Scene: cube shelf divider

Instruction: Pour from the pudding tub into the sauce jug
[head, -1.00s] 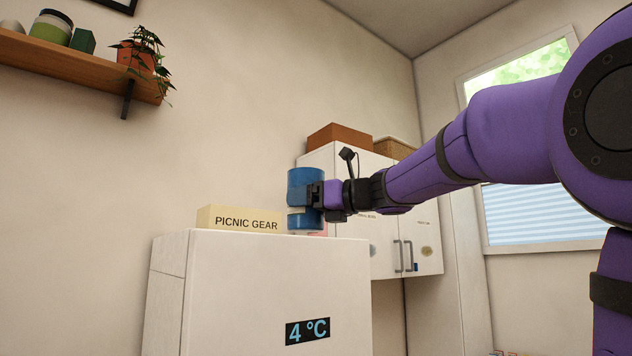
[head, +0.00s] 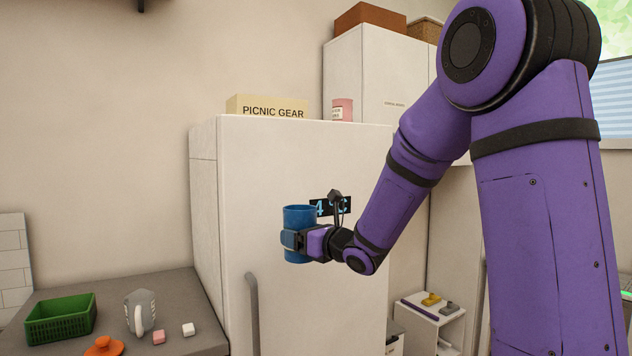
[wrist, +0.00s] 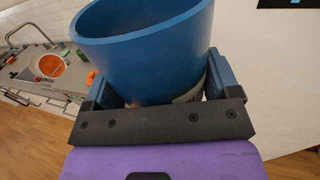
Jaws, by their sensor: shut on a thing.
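A blue tub (head: 299,218), which I take to be the pudding tub, is upright in my gripper (head: 297,241) in front of the white fridge door. My gripper is shut around its lower half. In the wrist view the tub (wrist: 145,45) fills the space between the fingers; its contents cannot be made out, and its label is mostly hidden. A pale grey jug (head: 140,312) with a handle, likely the sauce jug, stands upright on the grey counter at the lower left. The tub is well above and to the right of it, apart from it.
On the counter (head: 185,300), a green basket (head: 61,320) is left of the jug. An orange lidded thing (head: 104,346) and small pink (head: 159,337) and white (head: 188,329) blocks are near it. The fridge (head: 300,160) with its vertical handle (head: 253,310) stands right behind the tub.

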